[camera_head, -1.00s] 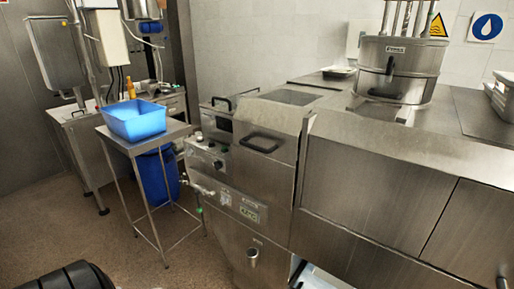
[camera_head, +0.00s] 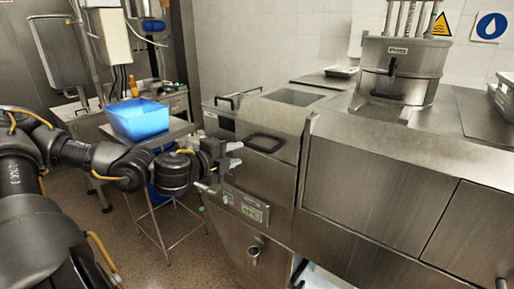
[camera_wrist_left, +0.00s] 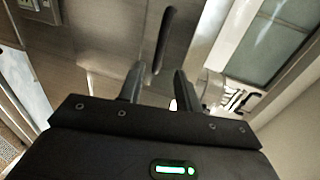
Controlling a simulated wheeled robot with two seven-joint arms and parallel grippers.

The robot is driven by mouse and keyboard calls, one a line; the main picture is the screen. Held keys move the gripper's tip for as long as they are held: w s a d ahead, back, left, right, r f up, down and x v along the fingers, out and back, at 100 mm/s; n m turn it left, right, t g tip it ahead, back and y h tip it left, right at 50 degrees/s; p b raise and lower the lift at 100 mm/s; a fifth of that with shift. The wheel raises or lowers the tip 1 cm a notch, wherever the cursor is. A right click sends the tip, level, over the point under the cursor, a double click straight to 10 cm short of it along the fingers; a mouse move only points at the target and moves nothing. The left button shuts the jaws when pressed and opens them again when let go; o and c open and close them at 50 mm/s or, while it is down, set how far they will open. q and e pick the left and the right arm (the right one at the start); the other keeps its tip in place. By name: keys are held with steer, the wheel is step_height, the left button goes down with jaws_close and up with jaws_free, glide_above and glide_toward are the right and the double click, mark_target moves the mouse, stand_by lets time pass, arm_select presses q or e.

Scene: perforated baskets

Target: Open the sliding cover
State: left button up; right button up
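The sliding cover (camera_head: 285,117) is a stainless-steel panel on the front of the machine in the middle of the head view. It has a black bar handle (camera_head: 264,144). My left gripper (camera_head: 237,154) is just left of the handle, with its fingers pointing towards it. In the left wrist view, my left gripper (camera_wrist_left: 158,82) has its two fingers apart with nothing between them. The handle (camera_wrist_left: 163,42) shows ahead of the gap, apart from the fingertips as far as I can tell. My right gripper is in neither view.
A blue basin (camera_head: 138,119) stands on a small steel table behind my left arm. A control panel with a display (camera_head: 246,207) is below the cover. A round steel pot-like unit (camera_head: 401,70) stands on the counter at the right. Steel cabinets fill the right side.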

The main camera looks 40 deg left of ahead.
mark_target(256, 148)
arm_select(q)
steer(key=p+x, duration=0.5)
steer(key=x, duration=0.5)
steer(key=shift+a+r+p, duration=0.1)
steer(key=shift+p, duration=0.2)
steer(key=shift+w+f, duration=0.2)
steer(key=shift+w, duration=0.2)
